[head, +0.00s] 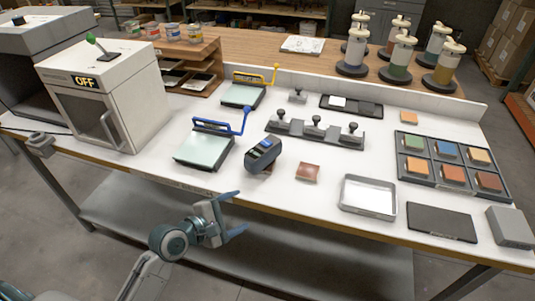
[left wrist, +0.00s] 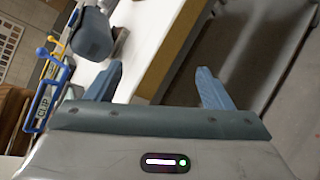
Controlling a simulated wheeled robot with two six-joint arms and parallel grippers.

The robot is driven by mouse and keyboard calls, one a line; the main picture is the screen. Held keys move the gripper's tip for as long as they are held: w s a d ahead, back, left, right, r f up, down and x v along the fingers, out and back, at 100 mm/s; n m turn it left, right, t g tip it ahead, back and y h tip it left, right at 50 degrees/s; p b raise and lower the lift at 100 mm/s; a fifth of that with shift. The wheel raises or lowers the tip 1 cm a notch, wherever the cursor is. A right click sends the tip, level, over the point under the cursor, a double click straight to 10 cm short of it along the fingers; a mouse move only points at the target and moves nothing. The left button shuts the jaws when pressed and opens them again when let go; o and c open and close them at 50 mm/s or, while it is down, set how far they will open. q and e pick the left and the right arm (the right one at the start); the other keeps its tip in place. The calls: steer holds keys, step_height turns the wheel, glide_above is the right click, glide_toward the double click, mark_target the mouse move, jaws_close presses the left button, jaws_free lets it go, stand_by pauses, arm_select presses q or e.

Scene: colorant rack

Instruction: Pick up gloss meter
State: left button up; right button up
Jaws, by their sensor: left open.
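The gloss meter (head: 263,155) looks like the dark blue-grey handheld device with a small screen. It sits on the white bench top near the front edge, between a clip board and a small brown tile. It also shows in the left wrist view (left wrist: 92,36) at the upper left, beyond my left fingers. My left gripper (head: 238,211) is open and empty. In the head view it appears in front of the bench's front edge, apart from the gloss meter. The left wrist view shows both blue fingers (left wrist: 160,80) spread with nothing between them. My right gripper is not in view.
A clip board with a blue handle (head: 205,147) lies left of the meter. The brown tile (head: 307,172) and a metal tray (head: 368,195) lie to its right. A stamp rack (head: 315,133) stands behind. The wooden front edge (head: 165,182) lies between gripper and bench top.

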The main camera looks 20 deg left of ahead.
mark_target(258, 151)
arm_select(q)
steer(key=w+a+r+n+t, duration=0.1)
steer(key=w+r+n, duration=0.1)
steer(key=n, duration=0.1)
steer(key=w+a+r+n+t, duration=0.1)
steer(key=w+r+n, duration=0.1)
steer(key=w+n, duration=0.1)
steer(key=w+a+r+n+t, duration=0.1)
steer(key=w+r+n+t, duration=0.1)
steer(key=n, duration=0.3)
steer(key=shift+w+a+r, duration=0.1)
steer(key=shift+w+a, duration=0.15)
steer(key=shift+a, duration=0.15)
steer(key=shift+n, duration=0.3)
steer(key=x, duration=0.5)
steer(key=shift+w+d+r+p, duration=0.1)
steer(key=shift+d+p, duration=0.15)
steer(key=shift+p, duration=0.05)
steer(key=x, duration=0.2)
steer(key=p+x, duration=0.1)
steer(key=x, duration=0.2)
steer(key=shift+d, duration=0.4)
steer(key=shift+a, duration=0.1)
steer(key=shift+c, duration=1.3)
steer(key=c, duration=1.1)
steer(key=shift+r, duration=0.1)
steer(key=shift+c, duration=0.5)
steer(key=shift+r, duration=0.15)
